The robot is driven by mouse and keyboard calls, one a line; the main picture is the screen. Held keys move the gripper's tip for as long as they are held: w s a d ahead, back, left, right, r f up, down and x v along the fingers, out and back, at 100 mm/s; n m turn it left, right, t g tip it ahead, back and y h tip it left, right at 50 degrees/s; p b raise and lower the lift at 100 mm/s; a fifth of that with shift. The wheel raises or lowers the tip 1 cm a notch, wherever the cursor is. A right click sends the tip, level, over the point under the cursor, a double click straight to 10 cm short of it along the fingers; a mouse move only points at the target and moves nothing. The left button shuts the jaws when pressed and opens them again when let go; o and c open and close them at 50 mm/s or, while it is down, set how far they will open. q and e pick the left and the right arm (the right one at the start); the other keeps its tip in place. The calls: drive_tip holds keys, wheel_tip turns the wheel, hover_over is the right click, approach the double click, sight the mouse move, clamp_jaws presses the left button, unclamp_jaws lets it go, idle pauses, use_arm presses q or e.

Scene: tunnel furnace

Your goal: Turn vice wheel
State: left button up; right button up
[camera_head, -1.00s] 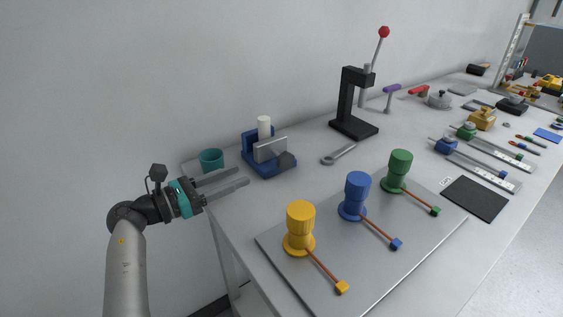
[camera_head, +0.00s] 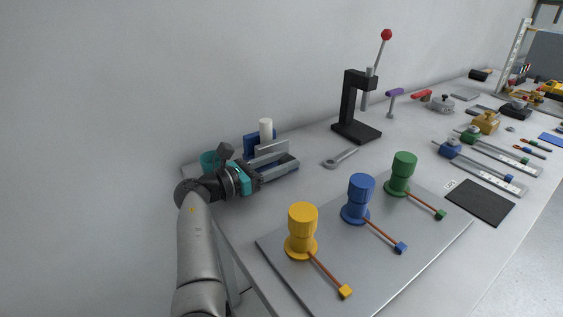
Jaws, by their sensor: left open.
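The blue vice (camera_head: 251,144) stands near the left end of the bench, holding an upright white cylinder (camera_head: 266,130) beside its grey jaw plate. My left gripper (camera_head: 292,154) comes in from the left, with its two fingers open and reaching across the front of the vice. The dark wheel on the vice's front is hidden behind or between the fingers. I cannot tell whether the fingers touch it. My right gripper is not in view.

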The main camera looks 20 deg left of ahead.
use_arm(q)
drive_tip(key=shift+c, duration=0.2)
clamp_jaws()
drive_tip(key=shift+a+r, duration=0.1)
idle(0.4)
